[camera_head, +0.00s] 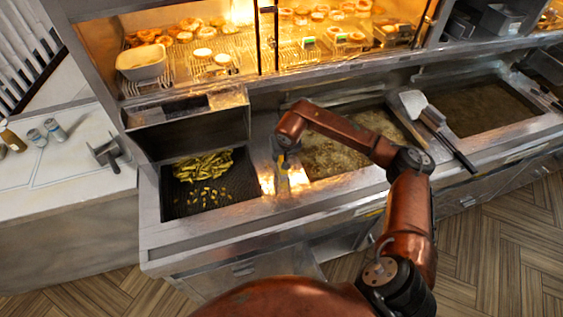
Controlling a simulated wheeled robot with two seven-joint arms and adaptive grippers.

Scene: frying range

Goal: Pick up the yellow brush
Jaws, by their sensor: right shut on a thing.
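The yellow brush (284,167) shows as a small yellow piece on the metal strip between the fry bin and the frying vat. My right arm reaches over the range from the lower right. My right gripper (284,159) points down at that strip and is shut on the yellow brush. The gripper hides much of the brush, and I cannot tell whether the brush still touches the metal. My left gripper is not in view.
Fries lie in the dark bin (181,205) left of the gripper. An oil vat (325,160) lies to the right, with a long-handled scoop (440,125) across the divider beyond it. A lit food cabinet (200,95) stands behind. A grey tool (107,153) sits on the white counter (70,185) at left.

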